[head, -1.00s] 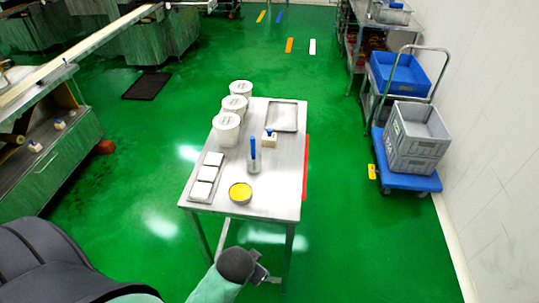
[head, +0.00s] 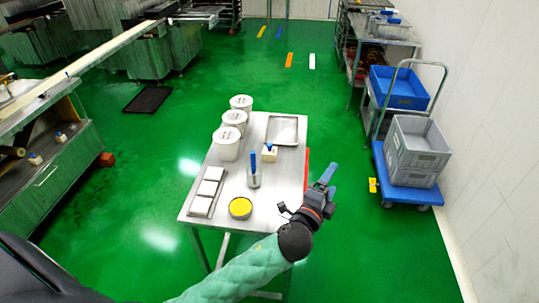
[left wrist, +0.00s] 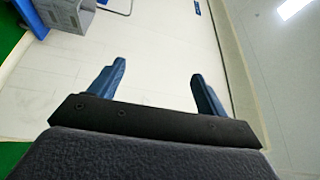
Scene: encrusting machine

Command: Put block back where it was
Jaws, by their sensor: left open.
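A small cream block with a blue top (head: 269,152) stands on the steel table (head: 215,222), just in front of a flat metal tray. Two similar pale blocks with blue tops (head: 35,159) (head: 61,138) sit on the machine at the left. My left gripper (head: 328,175) is beyond the table's right edge, apart from the block on the table. In the left wrist view its two blue fingers (left wrist: 160,82) are spread with nothing between them, facing the pale wall. My right gripper is not seen.
Three white tubs (head: 227,143), white square pieces (head: 206,188), a cup with a blue-handled tool (head: 254,180) and a yellow-filled bowl (head: 240,208) share the table. Grey crates (head: 415,150) stand on a blue cart at the right. Green floor lies clear between table and cart.

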